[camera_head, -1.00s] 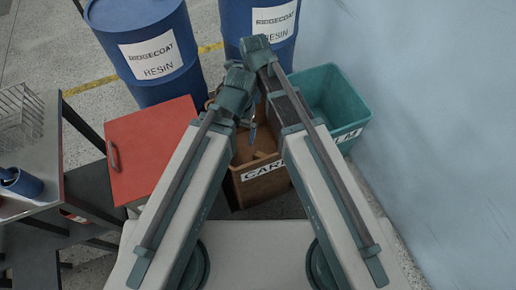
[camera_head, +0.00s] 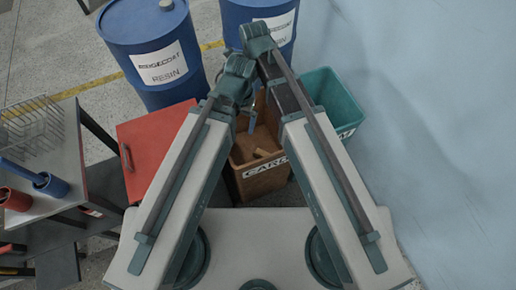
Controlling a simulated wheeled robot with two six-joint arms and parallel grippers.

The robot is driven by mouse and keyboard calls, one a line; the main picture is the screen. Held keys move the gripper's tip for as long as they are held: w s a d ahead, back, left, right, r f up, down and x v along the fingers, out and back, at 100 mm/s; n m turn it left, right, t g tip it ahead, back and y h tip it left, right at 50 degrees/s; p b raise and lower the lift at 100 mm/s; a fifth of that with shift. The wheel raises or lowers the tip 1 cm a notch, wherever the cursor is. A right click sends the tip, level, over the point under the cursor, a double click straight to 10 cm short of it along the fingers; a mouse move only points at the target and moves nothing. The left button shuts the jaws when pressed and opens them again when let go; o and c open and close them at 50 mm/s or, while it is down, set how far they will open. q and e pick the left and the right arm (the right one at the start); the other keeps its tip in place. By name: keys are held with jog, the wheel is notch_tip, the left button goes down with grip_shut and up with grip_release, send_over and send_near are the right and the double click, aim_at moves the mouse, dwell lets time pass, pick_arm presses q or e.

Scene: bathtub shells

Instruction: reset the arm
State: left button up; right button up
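My two arms rise from the bottom of the head view and fold close together near the top middle. A small dark part that appears to be my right gripper (camera_head: 252,120) hangs between the arms, above a brown box. It is mostly hidden, and its fingers are too small to tell open from shut. My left gripper cannot be made out; the arm links cover that area. No object shows clearly in either gripper.
The brown box (camera_head: 262,180) and a teal bin (camera_head: 338,105) stand ahead, near the blue wall (camera_head: 430,110). Two blue drums (camera_head: 150,45) (camera_head: 262,12) stand behind.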

jog(key=shift+d, duration=0.1)
dwell(0.3)
jog(key=s+d+n, duration=0.4)
jog(key=d+n, duration=0.5)
jog(key=n, duration=0.3)
jog(key=s+d+n, duration=0.3)
jog(key=d+n, duration=0.6)
jog(key=n, duration=0.2)
jog(key=s+a+r+n+h+p, duration=0.1)
jog(key=s+a+r+n+p, duration=0.3)
jog(key=a, duration=0.7)
notch_tip(320, 180, up, 4)
jog(key=s+p, duration=0.2)
jog(key=p, duration=0.2)
jog(key=shift+a+r, duration=0.25)
jog(key=shift+a, duration=0.05)
